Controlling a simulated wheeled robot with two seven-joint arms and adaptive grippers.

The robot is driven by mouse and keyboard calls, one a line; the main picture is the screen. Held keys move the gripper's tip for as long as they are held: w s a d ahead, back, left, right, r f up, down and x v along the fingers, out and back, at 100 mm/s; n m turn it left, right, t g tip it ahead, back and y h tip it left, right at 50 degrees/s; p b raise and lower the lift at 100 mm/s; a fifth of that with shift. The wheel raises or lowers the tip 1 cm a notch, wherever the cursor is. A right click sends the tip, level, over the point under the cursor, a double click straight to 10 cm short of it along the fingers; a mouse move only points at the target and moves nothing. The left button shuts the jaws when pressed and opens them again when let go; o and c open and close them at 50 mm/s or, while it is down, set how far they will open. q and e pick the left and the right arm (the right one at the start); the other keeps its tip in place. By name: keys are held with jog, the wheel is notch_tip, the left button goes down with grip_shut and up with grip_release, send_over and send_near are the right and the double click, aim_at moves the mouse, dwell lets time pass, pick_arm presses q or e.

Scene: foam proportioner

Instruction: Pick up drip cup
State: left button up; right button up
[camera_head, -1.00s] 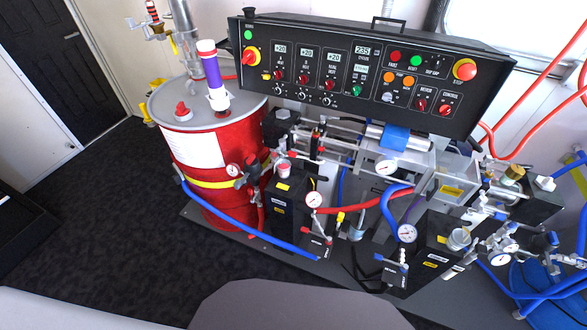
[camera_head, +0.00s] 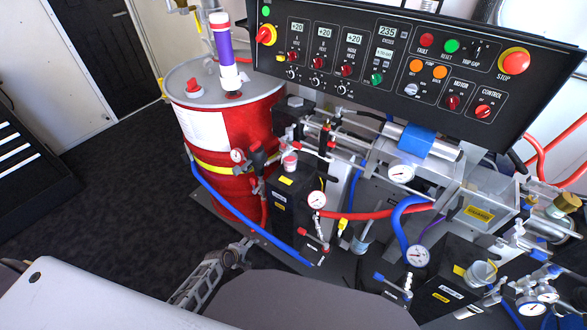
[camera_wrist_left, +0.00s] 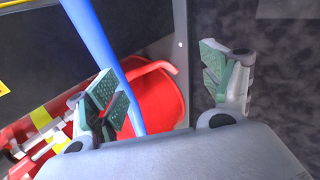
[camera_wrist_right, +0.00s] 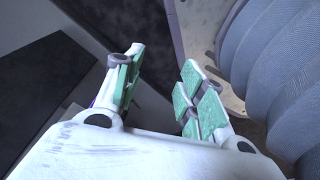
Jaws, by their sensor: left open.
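A small clear cup (camera_head: 481,273) sits on the black box at the lower right in the head view. A smaller cup-like piece with a red part (camera_head: 290,163) tops the left black box, and a pale cup-like shape (camera_head: 362,243) is low between the boxes. I cannot tell which is the drip cup. My left gripper (camera_head: 240,252) is open and empty, low in front of the red drum, left of all three. In the left wrist view its fingers (camera_wrist_left: 165,93) are wide apart. My right gripper shows only in the right wrist view (camera_wrist_right: 160,85), fingers apart and empty.
The red drum (camera_head: 230,130) stands behind my left gripper. A blue hose (camera_head: 240,215) runs low across its front and crosses the left wrist view (camera_wrist_left: 120,65). Gauges, valves and red hoses crowd the machine under the control panel (camera_head: 400,65). Dark floor at left is clear.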

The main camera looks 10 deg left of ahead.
pick_arm(q)
jog(key=w+r+n+t+h+b, duration=0.1)
jog(key=w+r+n+t+b, duration=0.1)
jog(key=w+r+n+b, duration=0.45)
jog(key=n+t+h+b, duration=0.5)
jog(key=n+h+b, duration=0.1)
jog(key=n, duration=0.2)
send_near(290, 163)
jog(key=a+r, duration=0.1)
jog(key=a, duration=0.2)
jog(key=shift+s+d+m, duration=0.15)
jog(key=shift+d+m, duration=0.1)
pick_arm(e)
jog(key=w+a+r, duration=0.1)
jog(key=w+r, duration=0.6)
jog(key=w, duration=0.2)
jog(key=shift+a+r, duration=0.3)
jog(key=shift+a, duration=0.1)
